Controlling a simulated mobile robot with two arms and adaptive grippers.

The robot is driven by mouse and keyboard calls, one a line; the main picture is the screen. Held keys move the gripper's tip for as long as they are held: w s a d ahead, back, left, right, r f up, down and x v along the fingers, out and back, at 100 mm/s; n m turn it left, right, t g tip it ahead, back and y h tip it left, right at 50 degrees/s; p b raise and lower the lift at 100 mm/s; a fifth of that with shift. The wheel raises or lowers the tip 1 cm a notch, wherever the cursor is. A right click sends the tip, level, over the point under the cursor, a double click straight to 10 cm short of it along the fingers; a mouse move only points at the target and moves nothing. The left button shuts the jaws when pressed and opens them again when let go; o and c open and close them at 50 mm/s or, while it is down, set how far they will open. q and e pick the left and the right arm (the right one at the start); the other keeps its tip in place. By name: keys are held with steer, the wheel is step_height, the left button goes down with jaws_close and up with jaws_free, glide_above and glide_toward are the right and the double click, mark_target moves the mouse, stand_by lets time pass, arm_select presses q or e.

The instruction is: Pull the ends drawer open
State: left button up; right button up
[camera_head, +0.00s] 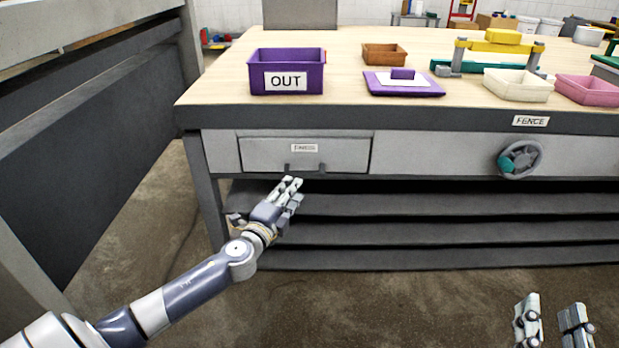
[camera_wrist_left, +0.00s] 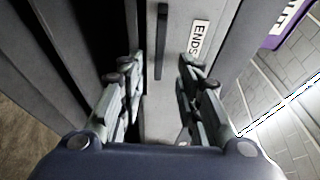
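The ends drawer (camera_head: 270,153) is a light grey front under the bench top, at its left end. It looks shut, flush with the bench frame. Its ENDS label (camera_head: 304,148) also shows in the left wrist view (camera_wrist_left: 199,40). A dark bar handle (camera_head: 322,167) runs along the lower part of the front; in the left wrist view the handle (camera_wrist_left: 161,40) lies ahead, between the finger lines. My left gripper (camera_head: 290,182) is open and empty, just below and in front of the handle; I see no clear contact. My right gripper (camera_head: 554,312) is open and empty at lower right.
The bench top (camera_head: 220,85) carries a purple OUT bin (camera_head: 287,58), a purple tray (camera_head: 420,90) and several small bins. A handwheel (camera_head: 519,159) sits right of the drawer. Dark shelves (camera_head: 400,205) lie below. A grey structure (camera_head: 90,130) stands close on the left.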

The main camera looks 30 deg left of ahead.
mark_target(303, 175)
arm_select(q)
steer(key=w, duration=0.2)
steer(key=w+a+b, duration=0.1)
steer(key=w, duration=0.4)
steer(key=shift+w+a, duration=0.15)
steer(key=shift+w, duration=0.25)
steer(key=shift+w+a, duration=0.1)
steer(key=shift+w, duration=0.6)
arm_select(e)
step_height(303, 175, up, 7)
steer(key=s+t+y, duration=0.1)
steer(key=s+t, duration=0.2)
steer(key=t, duration=0.1)
steer(key=shift+f, duration=0.2)
arm_select(q)
jaws_close()
